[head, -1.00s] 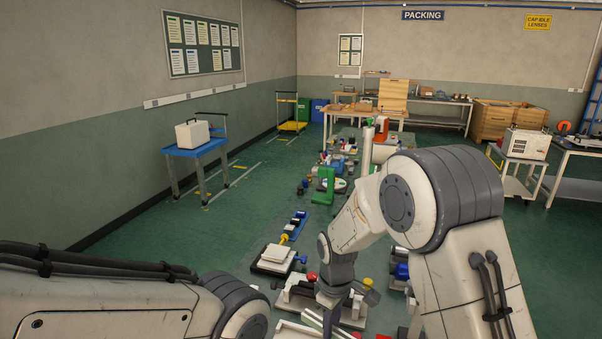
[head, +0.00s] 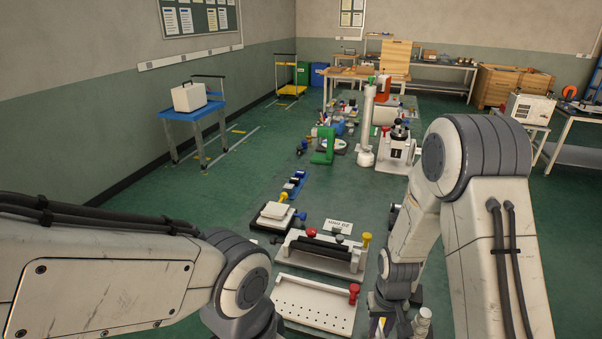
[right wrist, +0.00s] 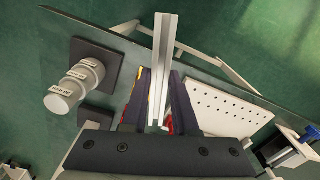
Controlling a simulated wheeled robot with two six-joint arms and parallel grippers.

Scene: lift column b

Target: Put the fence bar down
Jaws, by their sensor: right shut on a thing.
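The fence bar (right wrist: 163,60) is a long, straight, silver metal bar with a lengthwise groove. In the right wrist view my right gripper (right wrist: 160,85) is shut on it, and the bar sticks out beyond the fingertips. In the head view my right gripper (head: 392,322) is low at the bottom edge, right of a white perforated plate with a red knob (head: 315,304); the bar is hardly visible there. The plate also shows in the wrist view (right wrist: 225,108), to the right of the bar. My left arm shows, but its gripper is out of view.
Labelled grey cylinders (right wrist: 75,87) on a dark square base stand left of the bar in the wrist view. Behind the plate is a white fixture with a black bar (head: 322,254). A tall white column (head: 367,125) and a green bracket (head: 324,145) stand farther back.

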